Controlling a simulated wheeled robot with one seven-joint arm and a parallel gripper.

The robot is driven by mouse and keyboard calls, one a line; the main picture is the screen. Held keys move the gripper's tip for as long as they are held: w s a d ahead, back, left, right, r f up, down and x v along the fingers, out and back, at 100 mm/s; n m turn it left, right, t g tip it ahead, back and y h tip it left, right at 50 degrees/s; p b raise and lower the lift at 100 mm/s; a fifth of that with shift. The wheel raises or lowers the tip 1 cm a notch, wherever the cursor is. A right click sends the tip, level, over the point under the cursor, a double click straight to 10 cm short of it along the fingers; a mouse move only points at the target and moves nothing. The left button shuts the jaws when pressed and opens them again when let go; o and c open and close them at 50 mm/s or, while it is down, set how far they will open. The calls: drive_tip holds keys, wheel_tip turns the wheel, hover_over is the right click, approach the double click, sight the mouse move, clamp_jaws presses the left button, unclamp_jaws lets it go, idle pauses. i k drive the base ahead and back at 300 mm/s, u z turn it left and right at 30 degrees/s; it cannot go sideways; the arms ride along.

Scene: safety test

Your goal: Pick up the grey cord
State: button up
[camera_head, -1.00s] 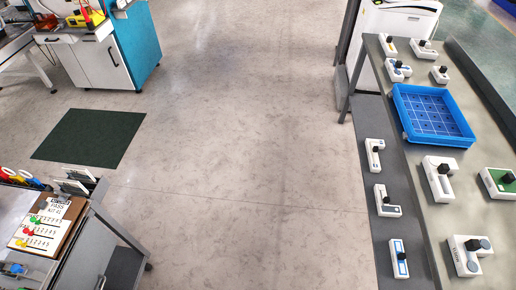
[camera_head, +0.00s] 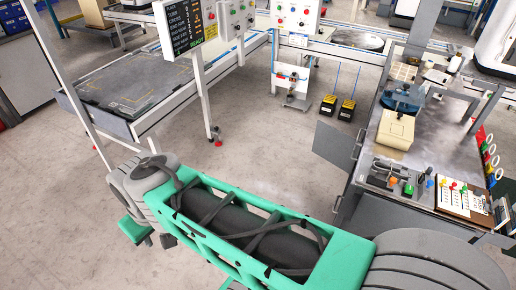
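I cannot make out a grey cord in the current view. Small items lie on the grey workbench (camera_head: 448,150) at the right, too small to tell apart fully. My green and grey arm fills the lower part of the view and hides the floor behind it. I cannot see my gripper's fingers.
A large grey-topped table (camera_head: 130,90) is at upper left, near a dark display board (camera_head: 186,27). A beige box (camera_head: 395,130) and clipboard (camera_head: 462,197) are on the workbench. Floor between is clear.

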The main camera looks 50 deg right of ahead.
sight(382, 168)
drive_tip(key=z, duration=0.45)
drive_tip(key=k, duration=1.2)
drive_tip(key=z, duration=0.6)
drive_tip(key=i, duration=1)
drive_tip(key=z, duration=0.05)
